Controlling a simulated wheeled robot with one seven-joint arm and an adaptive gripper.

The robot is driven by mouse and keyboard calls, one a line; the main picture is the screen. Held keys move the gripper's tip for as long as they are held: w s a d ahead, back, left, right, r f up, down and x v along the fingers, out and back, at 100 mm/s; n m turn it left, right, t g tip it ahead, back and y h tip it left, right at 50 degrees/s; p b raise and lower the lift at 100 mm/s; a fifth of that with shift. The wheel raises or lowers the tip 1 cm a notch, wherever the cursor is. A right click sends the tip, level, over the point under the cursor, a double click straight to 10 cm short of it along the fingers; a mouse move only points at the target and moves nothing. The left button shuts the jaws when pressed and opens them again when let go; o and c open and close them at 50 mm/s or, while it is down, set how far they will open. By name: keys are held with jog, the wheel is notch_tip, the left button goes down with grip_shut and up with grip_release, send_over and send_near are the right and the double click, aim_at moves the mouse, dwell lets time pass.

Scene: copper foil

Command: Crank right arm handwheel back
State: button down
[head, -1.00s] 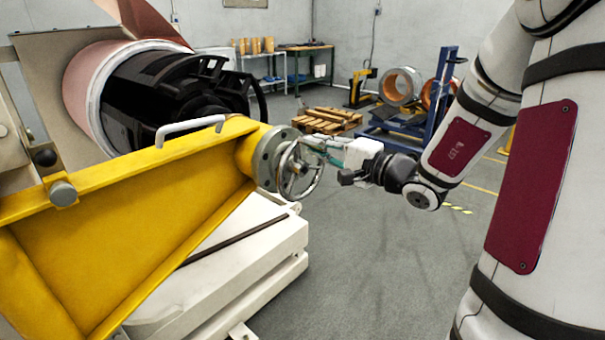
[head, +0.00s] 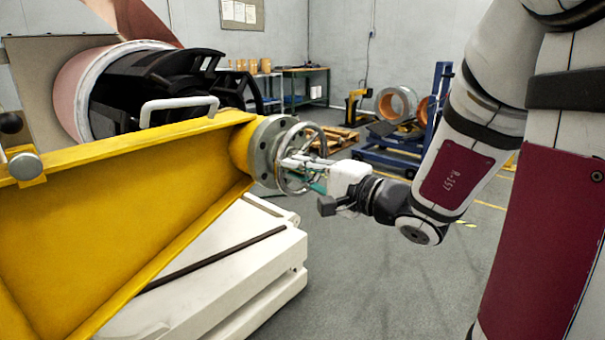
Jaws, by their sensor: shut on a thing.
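The handwheel (head: 322,139) is a grey metal ring with spokes, mounted on a round grey flange (head: 264,152) at the end of the yellow right arm (head: 140,190). My gripper (head: 296,164) reaches in from the right and is at the wheel's face. It is shut on a part of the handwheel, near the hub and spokes. The exact grip point is small and partly hidden by the fingers and the white gripper body.
A white base block (head: 225,265) lies below the yellow arm. A wooden pallet (head: 338,137), a blue stand (head: 440,100) and a workbench (head: 305,72) stand farther back. The grey floor at right is clear.

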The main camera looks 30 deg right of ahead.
notch_tip(320, 180, down, 8)
jog(key=d+b, duration=0.1)
jog(key=b, duration=0.8)
jog(key=shift+w+d+r+b, duration=0.15)
jog(key=shift+w+d+b, duration=0.15)
jog(key=shift+b, duration=0.1)
